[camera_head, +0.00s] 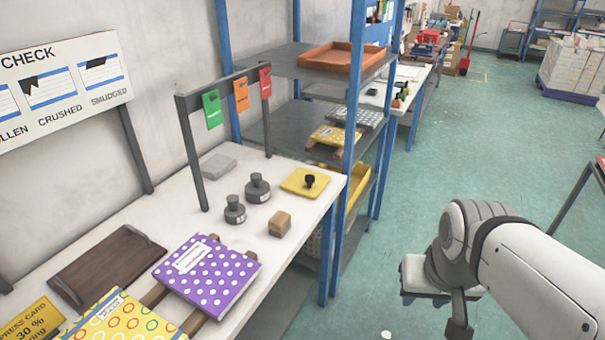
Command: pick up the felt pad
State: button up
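A flat light-grey block (217,165), which looks like the felt pad, lies on the white worktable (330,190) at its far left edge, near the wall. Nothing covers it. My gripper (435,308) hangs over the green floor at the lower right, well away from the table and the pad. Its dark fingers look apart, with nothing seen between them; my arm link partly hides it.
Two grey weights (257,188), a wooden block (280,223) and a yellow pad with a black knob (306,182) stand near the pad. A post frame with coloured tags (240,95) rises from the table. Notebooks (207,272) lie nearer. Blue shelving (352,110) stands behind.

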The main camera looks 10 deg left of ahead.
aim_at(279, 224)
jog(key=u, duration=0.4)
jog(key=i, duration=0.9)
jog(key=u, duration=0.7)
